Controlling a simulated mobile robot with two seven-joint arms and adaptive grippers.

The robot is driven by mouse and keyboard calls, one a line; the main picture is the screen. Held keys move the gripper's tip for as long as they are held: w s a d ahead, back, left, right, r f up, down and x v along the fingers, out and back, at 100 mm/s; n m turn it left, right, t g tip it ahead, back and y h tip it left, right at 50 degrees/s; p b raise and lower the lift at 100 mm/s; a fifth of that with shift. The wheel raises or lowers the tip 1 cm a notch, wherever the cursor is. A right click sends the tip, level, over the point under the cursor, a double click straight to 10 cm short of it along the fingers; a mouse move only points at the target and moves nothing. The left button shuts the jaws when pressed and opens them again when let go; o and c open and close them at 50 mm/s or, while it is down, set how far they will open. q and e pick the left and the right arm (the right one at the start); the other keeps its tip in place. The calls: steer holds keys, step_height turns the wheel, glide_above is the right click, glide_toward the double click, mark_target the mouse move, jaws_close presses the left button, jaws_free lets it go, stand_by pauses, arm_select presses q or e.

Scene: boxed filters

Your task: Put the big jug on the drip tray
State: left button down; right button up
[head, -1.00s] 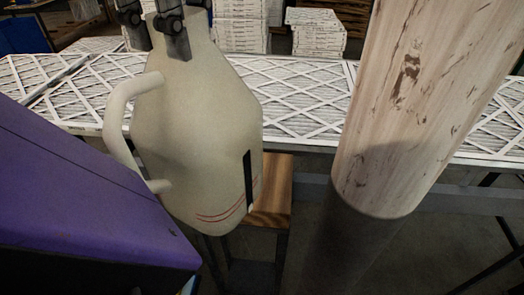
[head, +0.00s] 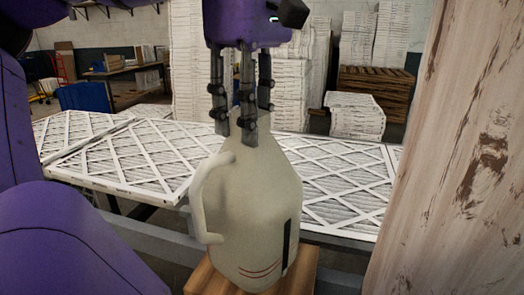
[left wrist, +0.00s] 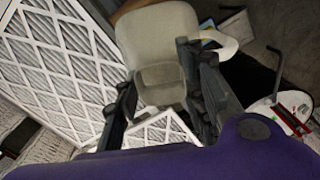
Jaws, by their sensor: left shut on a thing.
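The big jug (head: 250,205) is cream, with a side handle, red lines and a dark strip low on its body. It stands roughly upright in the head view, over a wooden stool top (head: 205,283). I cannot tell whether its base touches the wood. My left gripper (head: 238,128) comes from above, its dark fingers shut around the jug's neck. In the left wrist view the jug (left wrist: 157,30) lies between and beyond the fingers, with its handle to the right. I cannot make out the drip tray clearly in either view. My right gripper is not in view.
White lattice-faced filters (head: 125,155) lie flat on a long table behind the jug. Stacked filters (head: 355,115) stand further back. In the left wrist view, a pale object with red and dark parts (left wrist: 290,108) lies at the right; I cannot tell what it is.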

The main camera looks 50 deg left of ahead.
arm_select(q)
steer(key=shift+w+a+f, duration=0.1)
steer(key=shift+w+f, duration=0.15)
steer(key=shift+f, duration=0.05)
steer(key=shift+w+a+f+b, duration=0.15)
steer(key=shift+w+f+b, duration=0.2)
steer(key=shift+f, duration=0.2)
steer(key=shift+w+a+f+b, duration=0.1)
steer(key=shift+w+f+b, duration=0.2)
steer(key=shift+f, duration=0.25)
step_height(320, 180, down, 2)
steer(key=shift+s+a+f, duration=0.1)
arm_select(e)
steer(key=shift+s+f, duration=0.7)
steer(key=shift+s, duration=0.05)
arm_select(q)
steer(key=shift+s+p, duration=0.1)
steer(key=shift+p, duration=0.2)
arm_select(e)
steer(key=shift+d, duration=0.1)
arm_select(q)
steer(key=c, duration=1.2)
jaws_free()
steer(key=shift+f, duration=0.15)
steer(key=shift+o, duration=0.4)
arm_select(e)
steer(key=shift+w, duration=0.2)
